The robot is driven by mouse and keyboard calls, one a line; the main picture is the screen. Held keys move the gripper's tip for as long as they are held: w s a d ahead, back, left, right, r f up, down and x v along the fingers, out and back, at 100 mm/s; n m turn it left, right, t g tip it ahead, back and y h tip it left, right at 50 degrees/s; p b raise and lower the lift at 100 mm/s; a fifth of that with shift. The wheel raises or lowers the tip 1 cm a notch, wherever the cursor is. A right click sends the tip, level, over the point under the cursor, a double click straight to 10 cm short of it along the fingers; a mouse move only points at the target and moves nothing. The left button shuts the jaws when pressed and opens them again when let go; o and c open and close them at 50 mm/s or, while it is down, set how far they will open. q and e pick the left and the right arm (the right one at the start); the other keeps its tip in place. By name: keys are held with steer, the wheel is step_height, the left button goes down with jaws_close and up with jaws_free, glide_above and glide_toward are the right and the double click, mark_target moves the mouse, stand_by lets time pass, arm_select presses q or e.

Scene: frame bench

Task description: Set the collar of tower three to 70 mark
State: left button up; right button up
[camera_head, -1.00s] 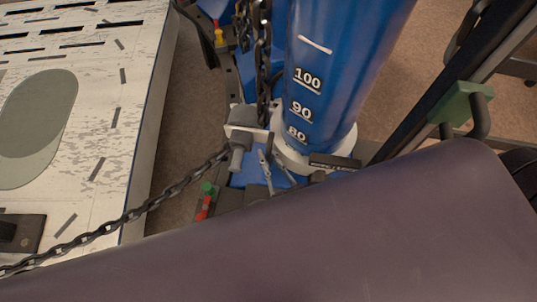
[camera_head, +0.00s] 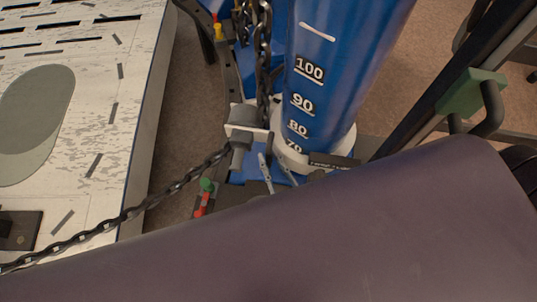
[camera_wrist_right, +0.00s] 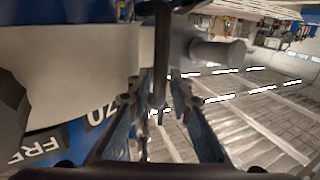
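The blue tower (camera_head: 345,60) shows marks 100, 90 and 80. The 70 mark (camera_head: 293,145) shows partly, right at the upper edge of the white collar (camera_head: 326,158). In the right wrist view the collar (camera_wrist_right: 70,75) is a broad pale band beside blue with "70" (camera_wrist_right: 102,112). A grey clamp block (camera_head: 243,118) sits at the collar's left. My right gripper (camera_head: 274,163) is beside the collar; its two slim fingers close around a dark bar handle (camera_wrist_right: 161,50), seen between the fingertips (camera_wrist_right: 161,85). My left gripper is out of view.
A chain (camera_head: 165,192) runs from the clamp to the lower left; another hangs beside the tower (camera_head: 263,50). A pale slotted panel (camera_head: 85,110) is at left. A dark slanted post with a green block (camera_head: 465,95) stands at right. My arm covers the bottom.

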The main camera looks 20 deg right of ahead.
steer(key=s+d, duration=0.1)
steer(key=s, duration=0.9)
steer(key=shift+s, duration=0.35)
